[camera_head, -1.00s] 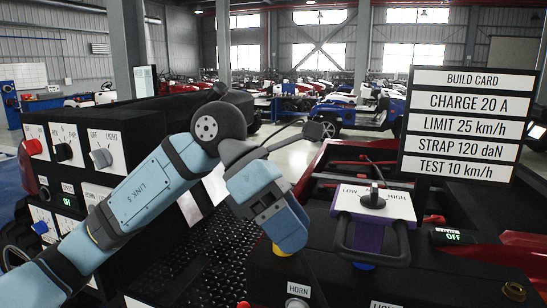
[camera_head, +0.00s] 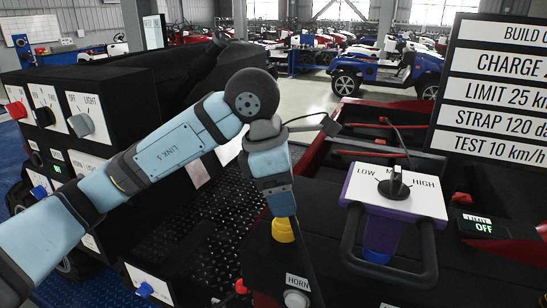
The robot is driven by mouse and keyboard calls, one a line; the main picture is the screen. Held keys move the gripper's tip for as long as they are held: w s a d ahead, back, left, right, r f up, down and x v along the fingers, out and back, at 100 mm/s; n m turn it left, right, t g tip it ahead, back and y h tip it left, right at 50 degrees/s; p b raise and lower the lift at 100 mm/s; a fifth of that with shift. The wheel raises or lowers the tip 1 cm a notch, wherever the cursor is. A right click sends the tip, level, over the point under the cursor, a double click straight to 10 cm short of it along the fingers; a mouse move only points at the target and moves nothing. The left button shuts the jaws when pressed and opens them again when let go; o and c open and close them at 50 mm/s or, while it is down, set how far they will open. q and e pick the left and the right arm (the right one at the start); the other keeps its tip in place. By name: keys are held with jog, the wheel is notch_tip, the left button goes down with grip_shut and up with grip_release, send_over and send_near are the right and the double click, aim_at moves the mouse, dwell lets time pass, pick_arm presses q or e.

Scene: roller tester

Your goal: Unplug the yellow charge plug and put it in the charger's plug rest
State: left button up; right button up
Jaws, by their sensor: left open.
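The yellow plug (camera_head: 283,231) stands on a black surface at the lower middle, its top partly hidden by my left gripper. My left gripper (camera_head: 284,213) is open and points down right over it; I cannot tell whether the fingers touch it. A purple box (camera_head: 398,205) with a white LOW to HIGH top, a black knob and a black loop handle stands to the right; a blue piece (camera_head: 378,255) shows below it. I cannot tell which part is the charger's plug rest. My right gripper is not in view.
A black control box (camera_head: 75,110) with knobs and a LIGHT switch stands at the left. The build card (camera_head: 497,95) stands at the right, its edge cut off. A HORN button (camera_head: 297,299) lies just below the plug. A display reading OFF (camera_head: 484,227) is at the right.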

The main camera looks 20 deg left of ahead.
aim_at(282, 223)
pick_arm(q)
jog(key=shift+x, duration=2.15)
grip_shut()
jog(key=shift+r, duration=0.1)
jog(key=shift+r, duration=0.6)
